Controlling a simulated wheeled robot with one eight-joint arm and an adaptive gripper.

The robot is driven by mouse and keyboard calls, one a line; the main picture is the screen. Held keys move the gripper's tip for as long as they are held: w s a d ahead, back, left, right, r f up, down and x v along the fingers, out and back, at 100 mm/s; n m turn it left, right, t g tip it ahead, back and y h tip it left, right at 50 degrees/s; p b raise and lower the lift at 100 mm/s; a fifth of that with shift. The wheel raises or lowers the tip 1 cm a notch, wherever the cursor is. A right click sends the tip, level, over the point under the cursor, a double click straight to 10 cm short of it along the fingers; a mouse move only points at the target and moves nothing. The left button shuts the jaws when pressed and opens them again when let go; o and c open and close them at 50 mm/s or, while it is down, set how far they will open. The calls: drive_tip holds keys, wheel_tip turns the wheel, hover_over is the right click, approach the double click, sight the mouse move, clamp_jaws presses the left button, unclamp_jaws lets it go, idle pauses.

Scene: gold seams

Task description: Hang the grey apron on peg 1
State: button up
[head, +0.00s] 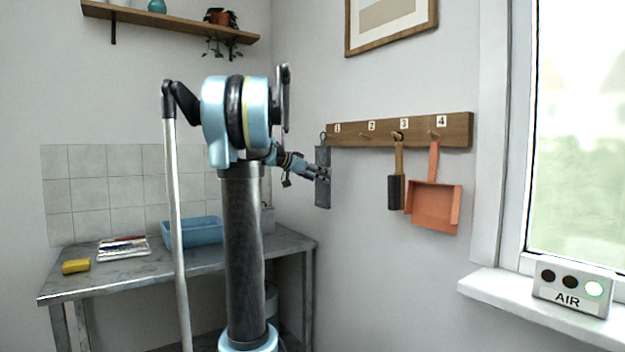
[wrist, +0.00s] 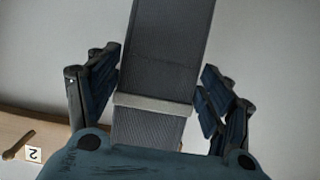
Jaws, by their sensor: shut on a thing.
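The grey apron (head: 323,190) is a dark, narrow, folded-looking piece that hangs upright by the left end of the peg rail. A dark loop (head: 323,137) shows at its top, close to the label of peg 1 (head: 337,128). Peg 1 itself is not clearly visible, and I cannot tell whether the loop is around it. My gripper (head: 318,173) is shut on the apron at about mid-height. In the wrist view the apron (wrist: 168,50), with a pale band across it, lies between the fingers of my gripper (wrist: 160,78).
The wooden rail (head: 455,130) has peg 2 (head: 366,135) empty. A dark brush (head: 395,190) hangs on peg 3 and an orange dustpan (head: 434,205) on peg 4. A table (head: 130,275) with a blue basin (head: 195,235) stands left. An AIR box (head: 570,290) shows a green light.

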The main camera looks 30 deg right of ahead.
drive_tip(key=shift+r+x, duration=0.2)
drive_tip(key=shift+x, duration=1)
drive_tip(key=shift+r+x, duration=0.2)
drive_tip(key=shift+x, duration=1.05)
drive_tip(key=shift+d, duration=0.2)
drive_tip(key=o, duration=1.3)
drive_tip(key=shift+c, duration=0.2)
drive_tip(key=shift+a, duration=0.1)
drive_tip(key=v, duration=1.1)
drive_tip(key=shift+a, duration=0.4)
drive_tip(key=shift+a, duration=0.1)
